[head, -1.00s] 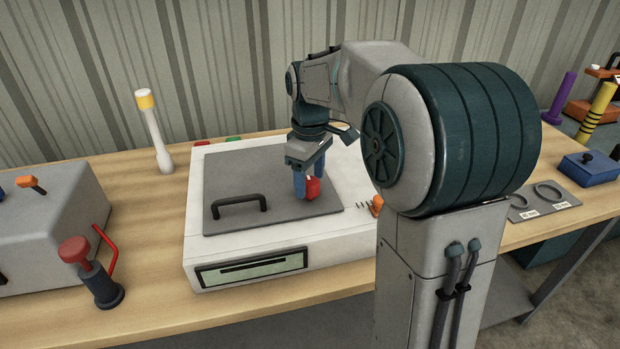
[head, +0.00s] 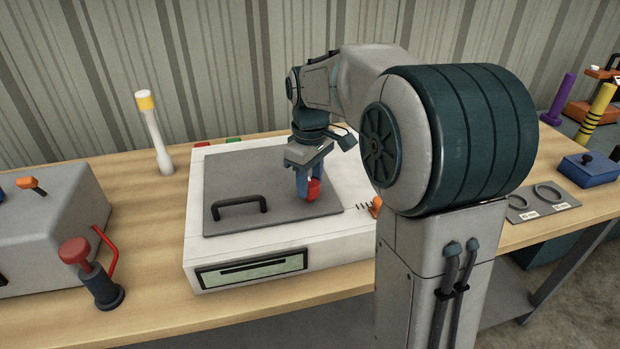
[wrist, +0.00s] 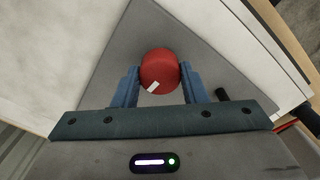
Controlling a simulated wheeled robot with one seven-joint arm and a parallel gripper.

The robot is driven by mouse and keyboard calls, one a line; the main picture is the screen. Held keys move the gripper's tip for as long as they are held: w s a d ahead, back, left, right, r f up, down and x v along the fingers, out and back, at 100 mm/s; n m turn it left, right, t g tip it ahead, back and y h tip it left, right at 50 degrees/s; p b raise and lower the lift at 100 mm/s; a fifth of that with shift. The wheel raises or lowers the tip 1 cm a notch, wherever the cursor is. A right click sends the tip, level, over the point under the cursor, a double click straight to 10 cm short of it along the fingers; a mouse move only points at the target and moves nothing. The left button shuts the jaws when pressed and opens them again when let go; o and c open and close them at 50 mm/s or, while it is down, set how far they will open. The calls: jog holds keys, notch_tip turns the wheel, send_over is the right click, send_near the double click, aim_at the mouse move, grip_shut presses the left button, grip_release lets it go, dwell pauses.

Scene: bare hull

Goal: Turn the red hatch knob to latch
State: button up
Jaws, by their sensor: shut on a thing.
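The red hatch knob (head: 314,190) stands on the grey hatch plate (head: 285,213), near its right side, on top of a white box. In the wrist view the knob (wrist: 159,70) is round with a short white mark (wrist: 153,87) on its lower edge, pointing down and slightly left. My gripper (head: 307,188) reaches down from above with its blue fingers on the knob. In the wrist view my gripper (wrist: 159,85) has one finger on each side of the knob, shut on it. The black hatch handle (head: 239,207) lies to the left of the knob.
The white box (head: 215,254) has a display (head: 250,269) on its front and an orange lever (head: 376,206) at its right. A red-topped joystick (head: 91,272) and a yellow-tipped white post (head: 154,131) stand left. Bare wood (head: 150,240) lies between.

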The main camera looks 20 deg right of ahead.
aim_at(310, 182)
jog(key=m, duration=0.4)
jog(key=shift+r+p, duration=0.1)
jog(key=shift+p, duration=0.3)
jog(key=m, duration=0.4)
jog(key=shift+m+p, duration=0.3)
jog(key=shift+p, duration=0.05)
jog(key=m, duration=0.4)
jog(key=shift+p, duration=0.3)
jog(key=shift+m, duration=1.8)
jog(key=o, duration=1)
notch_tip(310, 182, up, 14)
jog(key=shift+f+p, duration=0.15)
jog(key=shift+p, duration=0.25)
